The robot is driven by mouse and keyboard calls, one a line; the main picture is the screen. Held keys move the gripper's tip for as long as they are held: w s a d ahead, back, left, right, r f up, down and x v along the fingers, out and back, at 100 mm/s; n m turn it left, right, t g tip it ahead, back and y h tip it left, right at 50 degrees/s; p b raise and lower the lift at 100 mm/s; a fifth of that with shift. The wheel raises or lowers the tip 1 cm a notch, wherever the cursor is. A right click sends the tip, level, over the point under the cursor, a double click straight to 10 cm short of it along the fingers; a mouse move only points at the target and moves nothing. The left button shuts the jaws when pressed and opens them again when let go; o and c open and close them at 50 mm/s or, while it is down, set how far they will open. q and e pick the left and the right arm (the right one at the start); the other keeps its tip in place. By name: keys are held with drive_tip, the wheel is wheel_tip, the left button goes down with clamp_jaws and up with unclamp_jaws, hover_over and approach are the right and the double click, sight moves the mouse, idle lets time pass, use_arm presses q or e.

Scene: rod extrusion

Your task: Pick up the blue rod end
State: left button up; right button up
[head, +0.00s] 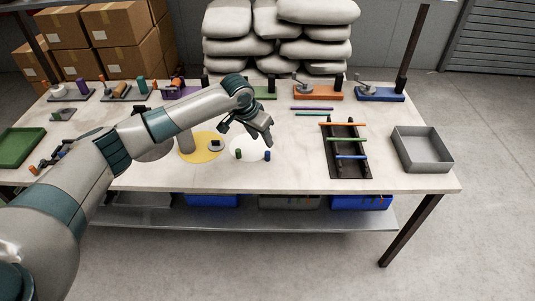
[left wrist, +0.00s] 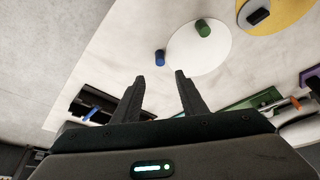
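The blue rod end (head: 267,156) is a short cylinder standing on the table at the edge of a white disc. It also shows in the left wrist view (left wrist: 160,58), just beyond the gap between the fingertips. A green rod end (head: 238,154) stands to its left on the white disc, and it shows in the left wrist view (left wrist: 203,29) too. My left gripper (head: 247,135) hangs above the disc, behind the rod ends in the head view. Its fingers (left wrist: 160,75) are apart with nothing between them. My right gripper is not in view.
A black rack (head: 345,173) with orange, green and blue rods stands to the right, with a grey bin (head: 423,148) beyond it. A yellow disc (head: 187,154) carries a cylinder and a small dark part. Fixtures line the back edge. Bare table lies in front of the rod ends.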

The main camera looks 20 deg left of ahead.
sight(267, 153)
use_arm(q)
drive_tip(key=shift+p+x, duration=0.35)
drive_tip(key=shift+x, duration=1.75)
drive_tip(key=shift+f+p, duration=0.5)
drive_tip(key=p+x, duration=0.1)
drive_tip(key=x, duration=0.2)
drive_tip(key=shift+s, duration=0.1)
drive_tip(key=shift+w+f, duration=0.25)
drive_tip(key=shift+f, duration=0.35)
clamp_jaws()
